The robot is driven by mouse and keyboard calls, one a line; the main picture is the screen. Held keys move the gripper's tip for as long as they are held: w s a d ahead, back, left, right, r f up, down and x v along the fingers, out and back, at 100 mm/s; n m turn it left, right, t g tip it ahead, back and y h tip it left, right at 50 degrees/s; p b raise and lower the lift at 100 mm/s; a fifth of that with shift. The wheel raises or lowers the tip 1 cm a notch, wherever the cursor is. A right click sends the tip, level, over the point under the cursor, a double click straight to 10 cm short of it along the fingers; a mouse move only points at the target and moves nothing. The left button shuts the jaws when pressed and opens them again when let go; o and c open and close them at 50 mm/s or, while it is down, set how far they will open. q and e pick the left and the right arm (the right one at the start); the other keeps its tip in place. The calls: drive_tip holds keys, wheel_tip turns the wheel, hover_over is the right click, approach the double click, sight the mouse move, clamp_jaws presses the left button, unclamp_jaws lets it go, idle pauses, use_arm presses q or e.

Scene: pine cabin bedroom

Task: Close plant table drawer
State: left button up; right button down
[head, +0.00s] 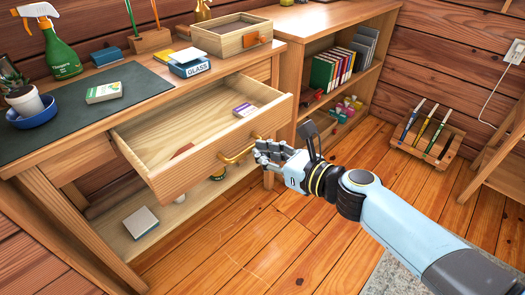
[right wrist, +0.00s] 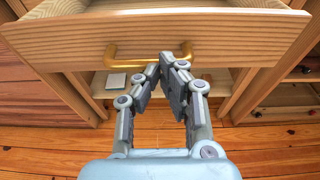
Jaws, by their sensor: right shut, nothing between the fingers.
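The plant table (head: 96,112) stands at the left with its wooden drawer (head: 170,173) pulled well out. A small purple and white box (head: 245,109) and a reddish-brown item lie inside the drawer. The drawer front carries a brass handle (head: 241,151), which also shows in the right wrist view (right wrist: 188,56). My right gripper (head: 262,153) is at the drawer front by the right part of the handle. In the right wrist view my right gripper (right wrist: 167,62) has its fingertips together just by the handle bar, with nothing between them. Whether they touch the handle is unclear. My left gripper is out of view.
On the tabletop are a green spray bottle (head: 49,38), a blue bowl (head: 32,112), boxes and an open wooden box (head: 231,34). A bookshelf (head: 297,60) stands right of the table. A pen rack (head: 427,135) sits on the floor. Floor before the drawer is clear.

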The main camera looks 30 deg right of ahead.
drive_tip(key=shift+w, duration=0.25)
drive_tip(key=shift+a, duration=0.1)
drive_tip(key=shift+w+a, duration=0.2)
drive_tip(key=shift+w, duration=0.45)
approach(202, 121)
drive_tip(key=w+a+b, duration=0.1)
drive_tip(key=w, duration=0.1)
drive_tip(key=w+a+b, duration=0.1)
drive_tip(key=w+b, duration=0.1)
drive_tip(key=w, duration=0.1)
drive_tip(key=w+a+r+b, duration=0.1)
drive_tip(key=w, duration=0.1)
drive_tip(key=shift+w, duration=0.3)
drive_tip(key=shift+w+a+b, duration=0.2)
drive_tip(key=shift+w+b, duration=0.2)
drive_tip(key=shift+w, duration=0.2)
drive_tip(key=shift+w+r, duration=0.2)
drive_tip(key=shift+r, duration=0.1)
drive_tip(key=shift+r, duration=0.1)
